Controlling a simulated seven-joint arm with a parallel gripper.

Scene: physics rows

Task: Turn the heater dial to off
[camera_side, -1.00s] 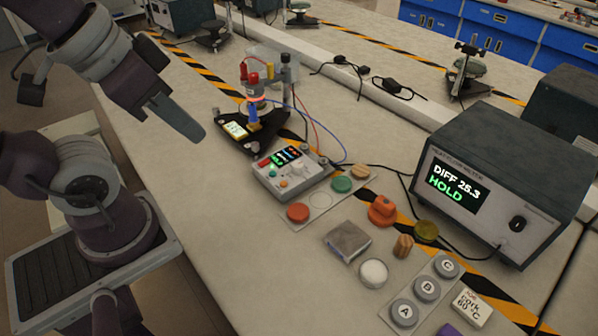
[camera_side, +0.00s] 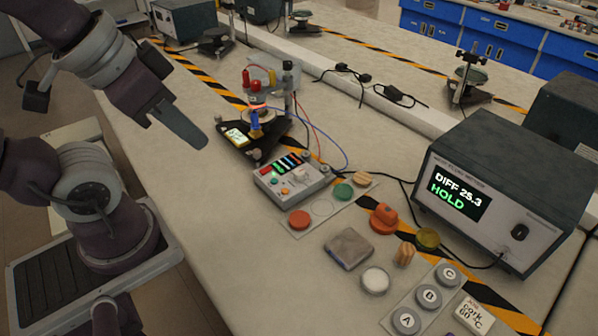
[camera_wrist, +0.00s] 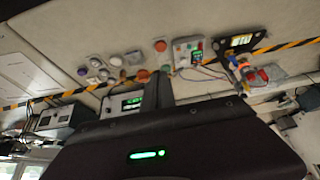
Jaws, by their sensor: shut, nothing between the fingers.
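The grey control box (camera_side: 292,180) stands on the bench in the middle of the side view. Its top has coloured bars, small buttons and a pale knob (camera_side: 300,174) that looks like the heater dial; its pointer setting is too small to read. The box also shows in the wrist view (camera_wrist: 183,57). My gripper (camera_side: 190,133) is shut and empty, held above the bench to the upper left of the box and well apart from it. A dark finger (camera_wrist: 158,90) shows in the wrist view.
Behind the box, a black-based stand (camera_side: 232,148) has a glowing ring, clips and wires. A meter (camera_side: 500,190) reads "DIFF 25.3 HOLD". Several discs and blocks, including an orange knobbed piece (camera_side: 383,218), lie in front and right. The bench left of the box is clear.

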